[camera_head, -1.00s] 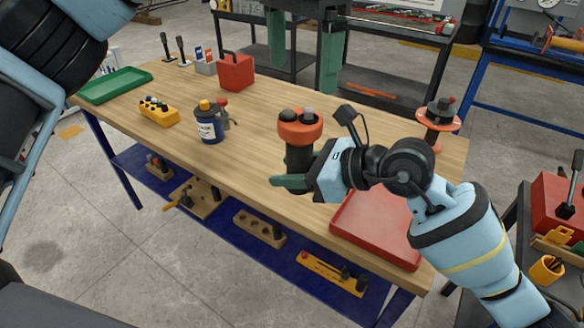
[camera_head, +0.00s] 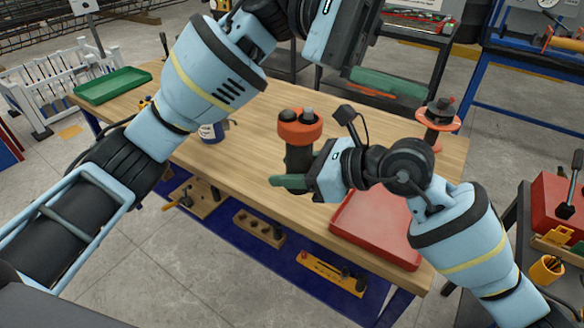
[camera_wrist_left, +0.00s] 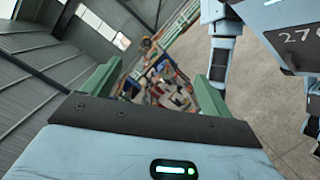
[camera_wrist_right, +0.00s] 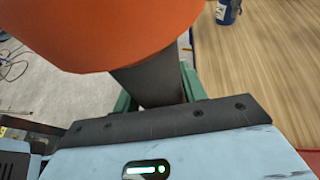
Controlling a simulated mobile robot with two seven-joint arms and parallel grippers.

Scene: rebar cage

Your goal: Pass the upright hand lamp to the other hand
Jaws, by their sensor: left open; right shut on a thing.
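The hand lamp (camera_head: 299,128) has an orange head and a dark body. It stands upright in my right gripper (camera_head: 291,182), which is shut on its body above the bench. The right wrist view shows the orange head (camera_wrist_right: 110,30) close up, with the dark body (camera_wrist_right: 150,85) between the green fingers.
The wooden bench (camera_head: 260,115) carries a green tray (camera_head: 112,85), a red tray (camera_head: 375,228) and a blue-labelled container (camera_head: 211,132) partly behind my left arm. An orange-rimmed stand (camera_head: 437,113) is at the bench's right end. The bench middle around the lamp is clear.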

